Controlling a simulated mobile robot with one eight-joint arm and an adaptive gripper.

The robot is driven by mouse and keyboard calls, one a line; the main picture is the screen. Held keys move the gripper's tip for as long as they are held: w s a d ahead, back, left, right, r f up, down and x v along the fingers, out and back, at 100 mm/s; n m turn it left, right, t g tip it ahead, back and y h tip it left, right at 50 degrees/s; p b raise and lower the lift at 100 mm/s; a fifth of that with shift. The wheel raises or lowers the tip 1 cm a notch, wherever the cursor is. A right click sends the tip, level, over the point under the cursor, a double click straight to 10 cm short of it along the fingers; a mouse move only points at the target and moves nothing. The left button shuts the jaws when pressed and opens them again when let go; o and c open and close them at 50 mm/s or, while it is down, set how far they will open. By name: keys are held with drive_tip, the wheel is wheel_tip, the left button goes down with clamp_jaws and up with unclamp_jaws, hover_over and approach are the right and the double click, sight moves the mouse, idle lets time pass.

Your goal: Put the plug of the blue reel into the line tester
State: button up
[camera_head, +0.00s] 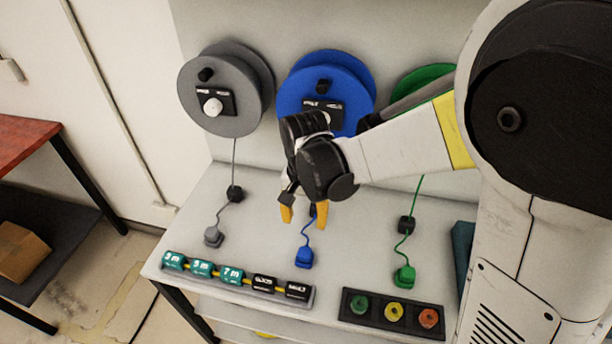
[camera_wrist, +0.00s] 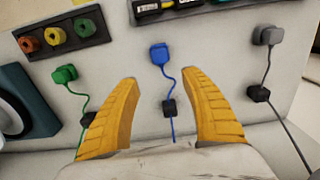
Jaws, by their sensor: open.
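The blue reel (camera_head: 294,88) hangs on the back wall, partly hidden by my arm. Its cord runs down through a black block (camera_wrist: 169,107) to the blue plug (camera_head: 304,258), which lies on the bench. In the wrist view the blue plug (camera_wrist: 159,53) is beyond the fingertips, between them sideways. My gripper (camera_head: 304,214) is open and empty, pointing down above the blue cord. A teal box (camera_head: 463,250) at the bench's right is partly hidden by my body; the wrist view shows a round dark and white part on it. I cannot tell whether it is the line tester.
The grey plug (camera_head: 214,237) lies left and the green plug (camera_head: 405,276) right, each corded to its reel. A labelled block strip (camera_head: 240,279) and a black panel with green, yellow and red round pieces (camera_head: 392,314) line the front edge. Bare bench surrounds the blue plug.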

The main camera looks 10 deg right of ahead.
sight(304, 252)
drive_tip(key=f+b, duration=1.1)
drive_tip(key=f, duration=0.3)
drive_tip(key=shift+s, duration=0.2)
drive_tip(key=shift+r, duration=0.1)
drive_tip(key=c, duration=1)
drive_tip(key=shift+r, duration=0.1)
drive_tip(key=shift+r+p, duration=0.3)
drive_tip(key=shift+p, duration=0.1)
clamp_jaws()
wheel_tip(304, 252, up, 22)
drive_tip(key=p, duration=1.6)
